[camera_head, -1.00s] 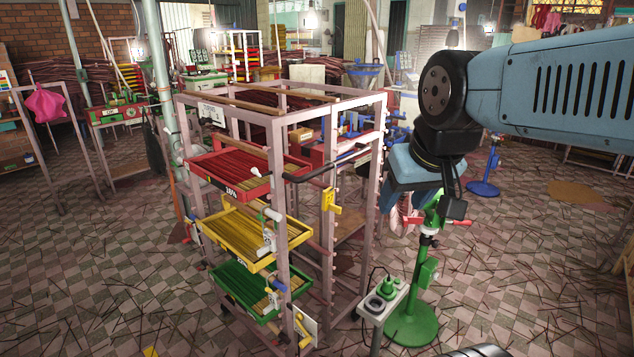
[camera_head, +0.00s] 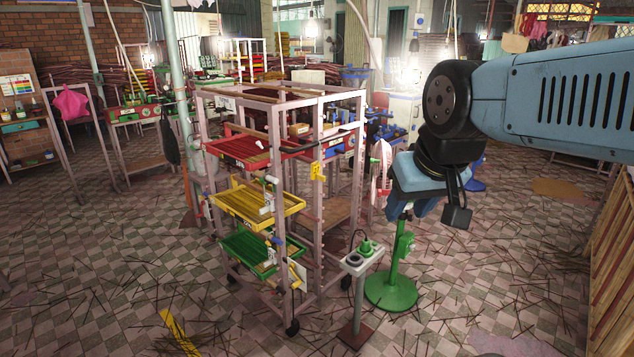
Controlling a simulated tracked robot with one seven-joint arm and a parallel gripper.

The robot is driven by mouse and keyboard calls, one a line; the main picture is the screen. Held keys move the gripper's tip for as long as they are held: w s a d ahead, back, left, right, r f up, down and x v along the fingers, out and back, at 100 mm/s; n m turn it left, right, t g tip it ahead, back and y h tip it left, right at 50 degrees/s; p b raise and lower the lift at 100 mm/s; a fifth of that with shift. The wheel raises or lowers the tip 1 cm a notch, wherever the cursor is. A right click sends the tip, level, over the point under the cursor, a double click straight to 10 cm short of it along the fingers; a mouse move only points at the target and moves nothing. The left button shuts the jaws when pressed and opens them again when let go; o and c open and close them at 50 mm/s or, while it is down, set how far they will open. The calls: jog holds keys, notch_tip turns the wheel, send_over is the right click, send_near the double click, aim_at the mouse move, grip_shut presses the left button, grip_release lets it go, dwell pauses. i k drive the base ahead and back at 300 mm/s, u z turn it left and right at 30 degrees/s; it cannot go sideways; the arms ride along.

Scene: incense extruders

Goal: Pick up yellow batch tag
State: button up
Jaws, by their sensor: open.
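A small yellow tag (camera_head: 316,171) hangs on a front post of the pink metal rack (camera_head: 276,215), beside the red top tray; I take it for the batch tag, but its lettering is too small to read. Another small yellow piece (camera_head: 298,273) is low on the rack by the green tray. My gripper (camera_head: 413,208) hangs from the black wrist right of the rack, pointing down. It is open, and no object shows between its blue fingers. It is apart from the tag in the picture, with the tag to its left.
The rack holds a red tray (camera_head: 248,151), a yellow tray (camera_head: 228,206) and a green tray (camera_head: 243,246). A grey pedestal (camera_head: 357,305) and a green-based stand (camera_head: 391,292) stand right of it. A yellow floor strip (camera_head: 180,333) lies in front; littered open floor surrounds the rack.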

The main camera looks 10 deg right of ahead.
aim_at(314, 173)
jog(key=u, duration=0.7)
jog(key=k, duration=0.1)
jog(key=z, duration=1.3)
jog(key=i, duration=1.85)
jog(key=u, duration=0.15)
